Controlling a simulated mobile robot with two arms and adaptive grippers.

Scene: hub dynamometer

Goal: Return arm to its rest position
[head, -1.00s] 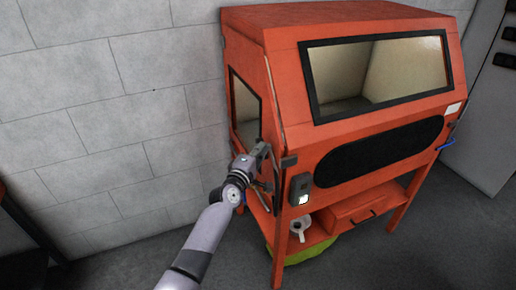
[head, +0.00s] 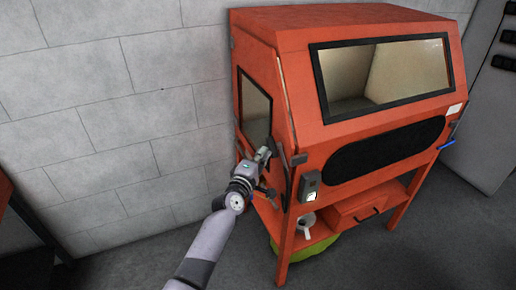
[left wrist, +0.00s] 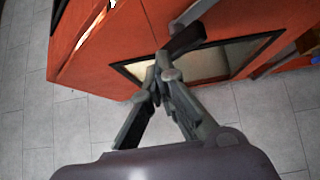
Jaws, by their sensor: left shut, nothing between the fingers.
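My left arm (head: 205,250) reaches in from the bottom of the head view. Its left gripper (head: 268,170) is at the front left corner of the orange cabinet (head: 290,45), near the side window and a dark latch-like part (head: 298,160). In the left wrist view the left gripper (left wrist: 158,88) has its fingers together with nothing between them. The dark part (left wrist: 186,38) shows just beyond the fingertips; I cannot tell whether they touch. My right gripper is in neither view.
The cabinet has a front window (head: 385,75), a black oval opening (head: 385,150) and a small switch box (head: 310,186). A drawer (head: 357,207) and a white cup-like object (head: 306,225) are below. A grey block wall (head: 110,110) stands left. Floor is free at the front right.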

